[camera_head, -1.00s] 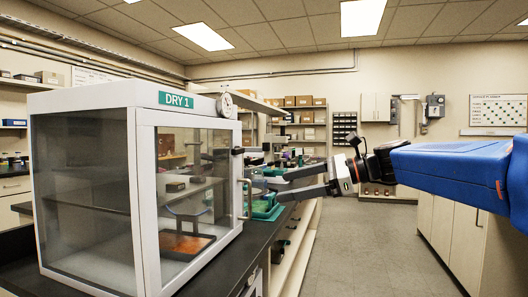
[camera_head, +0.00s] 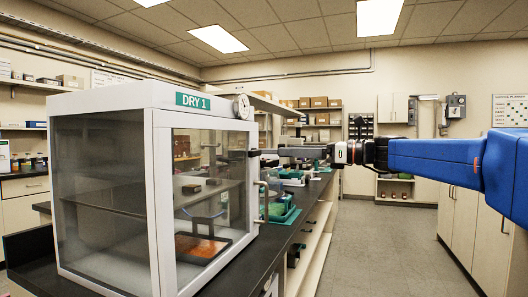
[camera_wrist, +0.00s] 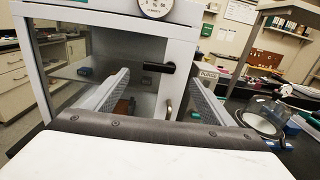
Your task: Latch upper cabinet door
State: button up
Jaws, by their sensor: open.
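The white dry cabinet (camera_head: 160,190) with glass panes and a "DRY 1" label stands on the black bench at left. Its glass door (camera_head: 208,195) looks shut in its frame. A black latch lever (camera_head: 253,153) at the door's edge lies about level; it also shows in the wrist view (camera_wrist: 157,67). A metal pull handle (camera_head: 263,200) is below it. My gripper (camera_head: 278,153) is open and level with the lever, reaching toward it from the right. In the wrist view its fingers (camera_wrist: 160,80) point at the door, with the lever between and beyond the tips. I cannot tell any contact.
A round dial gauge (camera_wrist: 155,6) sits on the cabinet top above the lever. Green trays (camera_head: 282,210) are on the bench beyond the cabinet. A glass-covered round vessel (camera_wrist: 262,116) stands to the right in the wrist view. The aisle floor (camera_head: 370,245) is clear.

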jog(key=x, duration=0.9)
jog(key=shift+a, duration=0.25)
jog(key=c, duration=1.1)
jog(key=shift+o, duration=0.2)
